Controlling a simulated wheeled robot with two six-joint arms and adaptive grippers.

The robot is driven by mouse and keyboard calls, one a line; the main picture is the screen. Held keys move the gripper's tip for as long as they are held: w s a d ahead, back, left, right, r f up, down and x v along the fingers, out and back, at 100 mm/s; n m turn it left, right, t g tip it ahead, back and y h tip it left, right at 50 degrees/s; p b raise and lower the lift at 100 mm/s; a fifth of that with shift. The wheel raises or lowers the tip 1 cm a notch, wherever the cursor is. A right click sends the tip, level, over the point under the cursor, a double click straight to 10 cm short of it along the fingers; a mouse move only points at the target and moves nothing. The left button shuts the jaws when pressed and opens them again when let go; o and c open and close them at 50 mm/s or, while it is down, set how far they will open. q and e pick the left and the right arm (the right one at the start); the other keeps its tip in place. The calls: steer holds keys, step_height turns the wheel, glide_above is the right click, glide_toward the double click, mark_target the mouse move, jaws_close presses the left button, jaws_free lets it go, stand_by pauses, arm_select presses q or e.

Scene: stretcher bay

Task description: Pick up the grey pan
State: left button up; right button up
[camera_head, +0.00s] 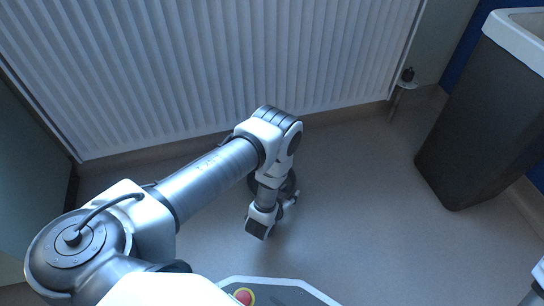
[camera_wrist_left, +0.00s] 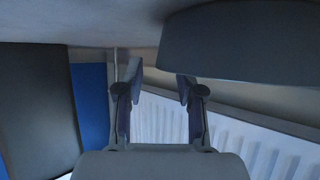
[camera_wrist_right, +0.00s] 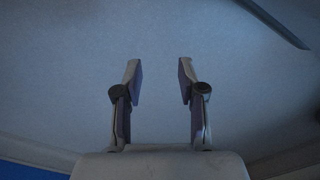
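A dark grey rounded thing, which looks like the grey pan (camera_wrist_left: 245,45), fills the upper right of the left wrist view. In the head view a dark round edge (camera_head: 289,184) shows behind my left wrist; most of it is hidden by my arm. My left gripper (camera_wrist_left: 158,85) is open. Its right fingertip overlaps the pan's near edge in the picture; I cannot tell if they touch. In the head view it is small and low near the floor (camera_head: 288,203). My right gripper (camera_wrist_right: 158,75) is open and empty, away from the pan.
A white ribbed radiator (camera_head: 220,60) stands along the wall behind the arm, with a pipe and valve (camera_head: 405,82) at its right end. A tall dark bin (camera_head: 485,115) with a pale rim stands at the right. The grey floor (camera_head: 360,230) between is clear.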

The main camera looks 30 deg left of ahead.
mark_target(291, 180)
arm_select(q)
steer(key=b+x, duration=0.1)
steer(key=x, duration=0.2)
steer(key=shift+f+b, duration=0.35)
steer(key=shift+b, duration=0.05)
steer(key=shift+w, duration=0.25)
steer(key=shift+r, duration=0.15)
arm_select(e)
steer(key=f, duration=0.1)
steer(key=w+f, duration=0.1)
steer(key=f, duration=0.1)
steer(key=shift+f, duration=0.1)
arm_select(q)
jaws_close()
steer(key=shift+r, duration=0.1)
